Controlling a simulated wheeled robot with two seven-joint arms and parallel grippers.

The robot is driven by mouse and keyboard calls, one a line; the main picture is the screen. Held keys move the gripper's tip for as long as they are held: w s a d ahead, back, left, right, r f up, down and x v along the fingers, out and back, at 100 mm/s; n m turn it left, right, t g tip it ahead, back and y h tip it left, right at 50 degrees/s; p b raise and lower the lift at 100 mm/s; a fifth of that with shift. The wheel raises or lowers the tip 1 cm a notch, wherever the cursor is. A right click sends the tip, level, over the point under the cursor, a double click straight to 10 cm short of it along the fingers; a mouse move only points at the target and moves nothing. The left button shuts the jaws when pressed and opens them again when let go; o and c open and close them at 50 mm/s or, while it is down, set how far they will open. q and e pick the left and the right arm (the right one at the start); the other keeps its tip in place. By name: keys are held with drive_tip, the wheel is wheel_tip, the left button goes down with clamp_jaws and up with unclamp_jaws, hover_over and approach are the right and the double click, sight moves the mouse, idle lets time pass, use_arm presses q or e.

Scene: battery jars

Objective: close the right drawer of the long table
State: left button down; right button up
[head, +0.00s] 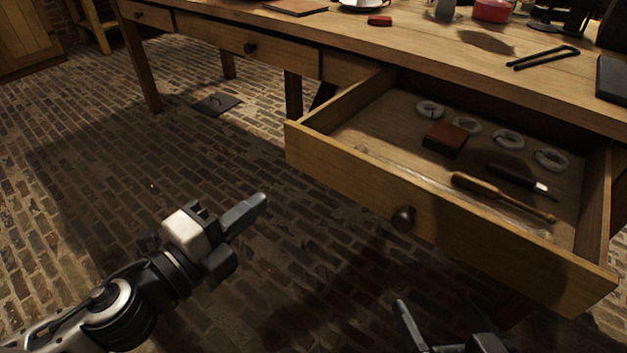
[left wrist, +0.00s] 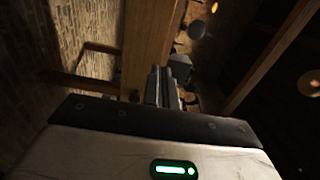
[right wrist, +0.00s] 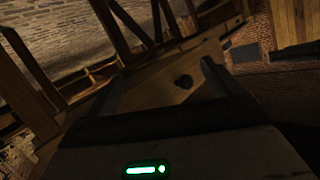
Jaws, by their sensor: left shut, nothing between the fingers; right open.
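The right drawer (head: 350,178) of the long table (head: 420,38) is pulled well out. Its front has a dark round knob (head: 404,218). My right gripper (head: 440,328) is at the bottom edge of the head view, partly cut off, below and in front of the drawer front. In the right wrist view it is open (right wrist: 162,80), with the drawer's knob (right wrist: 184,81) seen between its fingers; I see no contact. My left gripper (head: 250,208) is shut and empty over the floor, left of the drawer; its closed fingers (left wrist: 160,86) also show in the left wrist view.
The drawer holds several pale rings (head: 508,142), a brown block (head: 445,139) and a wooden-handled tool (head: 500,196). The middle drawer (head: 250,47) is shut. A table leg (head: 293,92) stands left of the open drawer. A dark floor plate (head: 216,104) lies behind. The brick floor in front is clear.

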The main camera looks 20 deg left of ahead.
sight(325, 149)
use_arm(q)
drive_tip(key=p+x, duration=0.1)
drive_tip(key=x, duration=1.3)
